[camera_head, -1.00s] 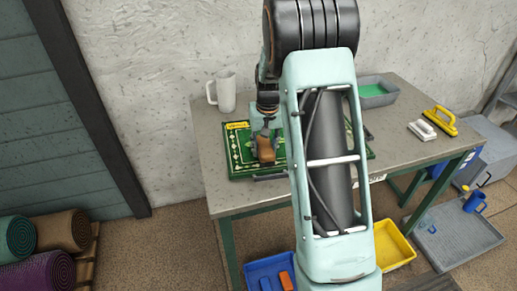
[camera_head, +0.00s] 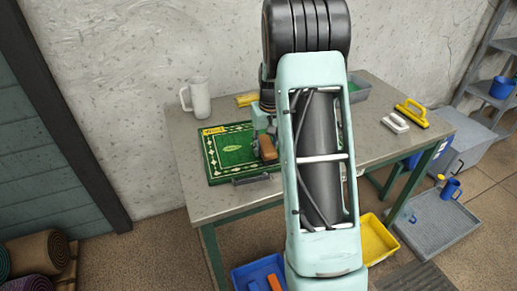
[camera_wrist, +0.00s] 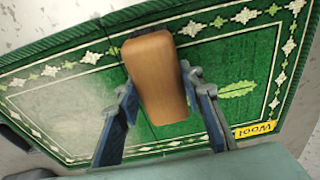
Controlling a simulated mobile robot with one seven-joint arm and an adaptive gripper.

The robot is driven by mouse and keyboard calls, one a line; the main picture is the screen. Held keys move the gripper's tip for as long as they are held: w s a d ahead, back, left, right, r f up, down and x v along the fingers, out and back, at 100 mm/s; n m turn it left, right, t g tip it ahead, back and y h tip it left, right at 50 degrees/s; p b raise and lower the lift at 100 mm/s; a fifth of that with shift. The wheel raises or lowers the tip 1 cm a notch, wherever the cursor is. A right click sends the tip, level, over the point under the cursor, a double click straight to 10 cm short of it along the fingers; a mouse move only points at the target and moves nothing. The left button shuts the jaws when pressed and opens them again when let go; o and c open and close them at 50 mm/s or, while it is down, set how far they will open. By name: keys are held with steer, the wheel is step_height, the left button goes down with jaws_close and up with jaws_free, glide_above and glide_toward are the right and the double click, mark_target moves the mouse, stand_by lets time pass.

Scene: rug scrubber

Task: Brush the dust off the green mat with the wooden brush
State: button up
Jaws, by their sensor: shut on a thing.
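The green mat (camera_head: 222,172), with a white patterned border and a yellow "Wool" label, lies flat on the table; its right part is hidden behind my arm. The wooden brush (camera_head: 268,149) is at the mat, its bristles hidden. My gripper (camera_head: 264,133) is above it, shut on it. In the wrist view the fingers of my gripper (camera_wrist: 160,92) stand on both sides of the brush (camera_wrist: 158,62), over the mat (camera_wrist: 70,98).
A pale mug (camera_head: 197,97) and a yellow item (camera_head: 247,99) stand behind the mat. A white-handled brush (camera_head: 396,123) and a yellow-handled one (camera_head: 413,112) lie on the right of the table (camera_head: 375,142). A blue bin (camera_head: 245,275) and a yellow bin (camera_head: 378,240) are on the floor.

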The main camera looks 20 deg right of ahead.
steer(key=shift+s+d+f, duration=0.15)
steer(key=shift+d, duration=0.05)
step_height(320, 180, up, 5)
steer(key=p, duration=0.3)
steer(key=shift+f, duration=0.15)
